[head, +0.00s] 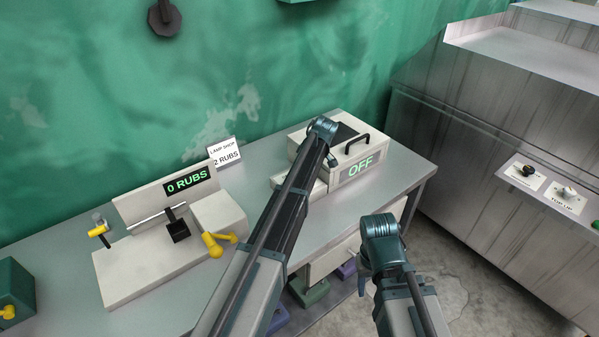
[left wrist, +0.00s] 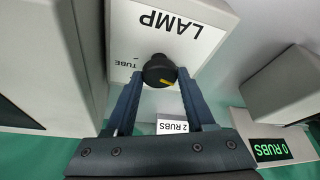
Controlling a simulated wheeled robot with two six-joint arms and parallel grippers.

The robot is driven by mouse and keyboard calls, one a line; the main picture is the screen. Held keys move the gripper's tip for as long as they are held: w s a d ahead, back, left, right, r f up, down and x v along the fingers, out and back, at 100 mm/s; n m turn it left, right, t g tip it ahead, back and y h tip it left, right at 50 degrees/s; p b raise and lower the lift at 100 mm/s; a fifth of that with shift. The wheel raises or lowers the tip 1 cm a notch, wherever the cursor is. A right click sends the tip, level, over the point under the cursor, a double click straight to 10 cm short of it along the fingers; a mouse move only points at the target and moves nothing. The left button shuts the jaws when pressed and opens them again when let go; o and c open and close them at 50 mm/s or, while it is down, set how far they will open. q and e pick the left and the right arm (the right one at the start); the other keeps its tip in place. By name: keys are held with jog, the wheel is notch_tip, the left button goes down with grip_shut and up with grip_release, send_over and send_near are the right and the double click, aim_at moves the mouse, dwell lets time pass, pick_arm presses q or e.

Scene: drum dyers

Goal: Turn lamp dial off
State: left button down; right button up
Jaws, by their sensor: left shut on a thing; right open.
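The lamp dial (left wrist: 160,70) is a round black knob with a yellow mark, on a white panel (left wrist: 195,18) lettered LAMP and TUBE in the left wrist view. My left gripper (left wrist: 160,82) has a finger on each side of the knob and is shut on it. A white box (head: 318,147) with a black handle shows a green OFF sign (head: 361,168). My right gripper (head: 363,276) hangs in front of the bench, open and apart from the dial; it is partly hidden by its own arm.
On the grey bench (head: 225,285) a white rubbing rig (head: 150,262) with yellow-ended handles shows 0 RUBS. A LAMP SHOP 2 RUBS card (head: 224,153) stands behind it. A dark green box (head: 14,290) sits far left. A metal counter (head: 500,130) with controls stands at right.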

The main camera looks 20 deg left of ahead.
dwell(0.5)
pick_arm(q)
jog(key=shift+c, duration=1.3)
grip_release()
jog(key=shift+r, duration=0.1)
jog(key=p+v, duration=1.2)
jog(key=v, duration=0.1)
jog(key=shift+d+r+p, duration=0.15)
jog(key=shift+r+p, duration=0.15)
jog(key=shift+p, duration=0.05)
jog(key=s+d+f+m+h+b, duration=0.1)
jog(key=s+d+f+m+b, duration=0.2)
jog(key=s+m, duration=0.3)
jog(key=s+d+f+m+g+h+b, duration=0.1)
jog(key=s+d+f+m+b, duration=0.2)
jog(key=s, duration=1.4)
jog(key=s+d+f+m+h+b, duration=0.1)
jog(key=s+d+f+m+b, duration=0.2)
jog(key=s+m, duration=0.6)
jog(key=s+d+f, duration=0.1)
jog(key=s+d, duration=0.1)
jog(key=s, duration=0.1)
jog(key=shift+f+m, duration=0.3)
jog(key=shift+f, duration=0.1)
